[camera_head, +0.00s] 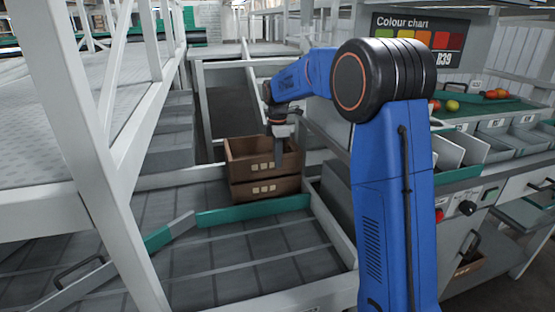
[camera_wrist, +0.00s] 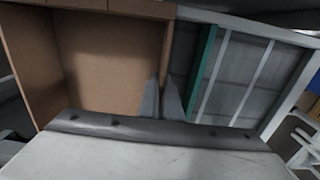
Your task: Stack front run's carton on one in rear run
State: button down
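Two brown cartons with pale square marks stand one above the other in the head view. The upper carton (camera_head: 240,166) is open-topped and lined up with the lower carton (camera_head: 240,193), with no clear gap between them. My gripper (camera_head: 279,162) points down at the upper carton's near wall, right of its middle. In the wrist view, my gripper's fingers (camera_wrist: 162,98) are close together, one on each side of that carton wall (camera_wrist: 168,50), pinching it. The upper carton's inside looks empty in the wrist view. The lower carton's inside is hidden.
A green rail (camera_head: 255,209) runs just in front of the cartons. The grey roller bed (camera_head: 220,265) before it is empty. White posts (camera_head: 85,130) stand at left. A sorting bench with grey bins (camera_head: 515,143) and tomatoes (camera_head: 452,105) is at right.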

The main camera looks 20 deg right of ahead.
jog(key=shift+f, duration=0.7)
jog(key=c, duration=1.9)
grip_release()
jog(key=c, duration=0.3)
jog(key=shift+r, duration=3.5)
